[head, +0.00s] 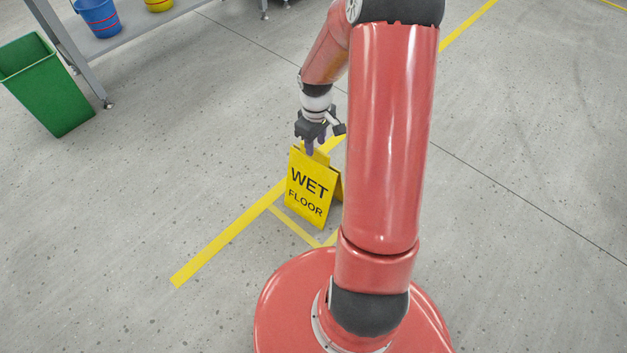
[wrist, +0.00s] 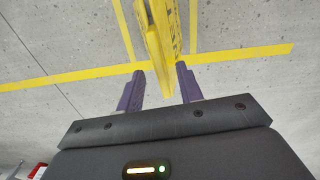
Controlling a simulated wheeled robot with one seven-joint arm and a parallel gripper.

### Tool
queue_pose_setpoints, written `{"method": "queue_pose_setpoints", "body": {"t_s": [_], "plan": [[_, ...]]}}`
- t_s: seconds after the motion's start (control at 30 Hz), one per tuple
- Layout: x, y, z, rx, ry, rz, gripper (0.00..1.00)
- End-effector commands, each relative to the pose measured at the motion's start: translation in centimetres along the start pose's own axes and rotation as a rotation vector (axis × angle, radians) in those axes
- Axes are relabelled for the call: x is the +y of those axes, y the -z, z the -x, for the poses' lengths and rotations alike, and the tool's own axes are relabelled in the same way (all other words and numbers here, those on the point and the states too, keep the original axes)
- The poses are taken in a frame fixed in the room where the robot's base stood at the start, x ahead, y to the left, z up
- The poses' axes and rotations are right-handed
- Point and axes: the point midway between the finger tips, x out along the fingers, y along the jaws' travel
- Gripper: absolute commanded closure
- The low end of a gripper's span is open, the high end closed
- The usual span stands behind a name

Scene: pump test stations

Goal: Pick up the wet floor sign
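The yellow wet floor sign (head: 309,187) stands upright and folded out on the floor, with "WET FLOOR" in black on its face. My gripper (head: 316,147) is right above its top edge in the head view, pointing down. In the wrist view the sign (wrist: 160,45) shows edge-on, and its top reaches in between the two purple fingers of my gripper (wrist: 160,88). The fingers are apart, with a gap visible on both sides of the sign. Part of the sign's right side is hidden behind my arm in the head view.
Yellow floor tape (head: 225,235) runs under and around the sign. A green bin (head: 48,85) stands at the left beside a grey shelf (head: 72,45) holding a blue bucket (head: 99,17) and a yellow bucket (head: 158,5). The floor on the right is clear.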

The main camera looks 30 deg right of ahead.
Motion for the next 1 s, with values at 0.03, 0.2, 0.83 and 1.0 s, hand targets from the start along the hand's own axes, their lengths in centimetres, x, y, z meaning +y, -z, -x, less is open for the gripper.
{"method": "queue_pose_setpoints", "body": {"t_s": [0.03,0.2,0.83,1.0], "plan": [[0.0,0.1,-0.9,-0.002,0.002,0.001,0.64],[0.0,0.2,-3.6,-0.002,0.002,0.0,0.64],[0.0,0.2,-4.3,0.0,0.0,-0.001,1.0],[0.0,0.2,-4.3,0.0,0.0,-0.001,1.0]]}}
